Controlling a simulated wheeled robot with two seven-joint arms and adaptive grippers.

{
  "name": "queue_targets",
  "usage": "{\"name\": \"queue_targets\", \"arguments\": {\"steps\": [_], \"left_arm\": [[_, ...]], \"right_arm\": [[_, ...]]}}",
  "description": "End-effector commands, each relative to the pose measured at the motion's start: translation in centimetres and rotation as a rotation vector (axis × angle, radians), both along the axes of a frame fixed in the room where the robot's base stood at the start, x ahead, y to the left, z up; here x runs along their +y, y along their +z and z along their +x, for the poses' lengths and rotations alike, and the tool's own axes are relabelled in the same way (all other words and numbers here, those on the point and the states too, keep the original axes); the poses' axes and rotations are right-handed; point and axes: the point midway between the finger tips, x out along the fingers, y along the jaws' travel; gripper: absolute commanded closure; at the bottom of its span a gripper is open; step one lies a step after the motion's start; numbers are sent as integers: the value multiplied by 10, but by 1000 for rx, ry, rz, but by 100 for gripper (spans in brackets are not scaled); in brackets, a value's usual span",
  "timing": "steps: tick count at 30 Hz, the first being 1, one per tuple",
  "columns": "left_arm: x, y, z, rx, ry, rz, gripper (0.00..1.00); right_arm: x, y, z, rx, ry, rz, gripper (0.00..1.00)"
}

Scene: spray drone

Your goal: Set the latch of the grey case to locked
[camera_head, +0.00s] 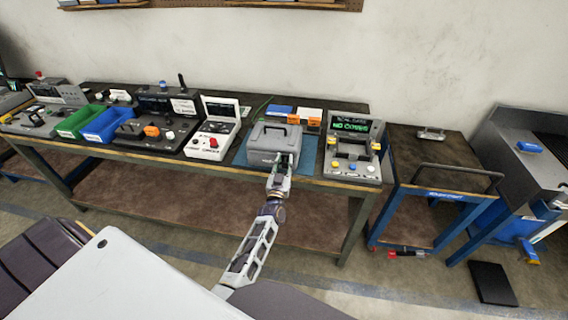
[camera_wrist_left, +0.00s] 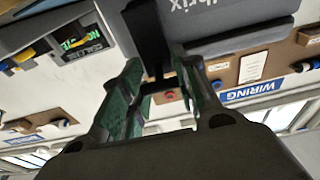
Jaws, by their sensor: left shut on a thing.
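The grey case (camera_head: 262,140) sits on a blue mat (camera_head: 308,150) on the long workbench, with its handle on top. My left gripper (camera_head: 281,163) is at the front face of the case, with the arm reaching up from below. In the left wrist view the gripper (camera_wrist_left: 155,80) is shut on a dark latch piece (camera_wrist_left: 147,30) that stands out from the grey case (camera_wrist_left: 230,35). The fingers hide much of the latch, so I cannot tell its setting. My right gripper is not in view.
A console with a green-lettered screen (camera_head: 350,126) stands close to the right of the case. A white-and-grey unit (camera_head: 212,128) stands to its left, beyond it a blue bin (camera_head: 105,123) and a green bin (camera_head: 77,120). A blue cart (camera_head: 436,193) stands right of the workbench (camera_head: 225,164).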

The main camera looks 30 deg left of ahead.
Motion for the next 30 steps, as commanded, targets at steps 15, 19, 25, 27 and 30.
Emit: {"name": "queue_targets", "arguments": {"steps": [15, 19, 25, 27, 30], "left_arm": [[0, -1, 0, 1, 0, 0, 46], [0, -1, -1, 1, 0, 0, 46], [-2, -2, -6, 1, 0, 0, 46], [-3, -3, -10, 3, 0, -1, 46], [-5, -4, -17, 2, 0, -1, 46]], "right_arm": [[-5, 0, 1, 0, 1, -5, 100], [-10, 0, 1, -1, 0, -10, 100], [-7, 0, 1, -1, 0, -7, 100], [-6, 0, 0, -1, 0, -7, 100], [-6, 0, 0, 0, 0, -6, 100]]}}
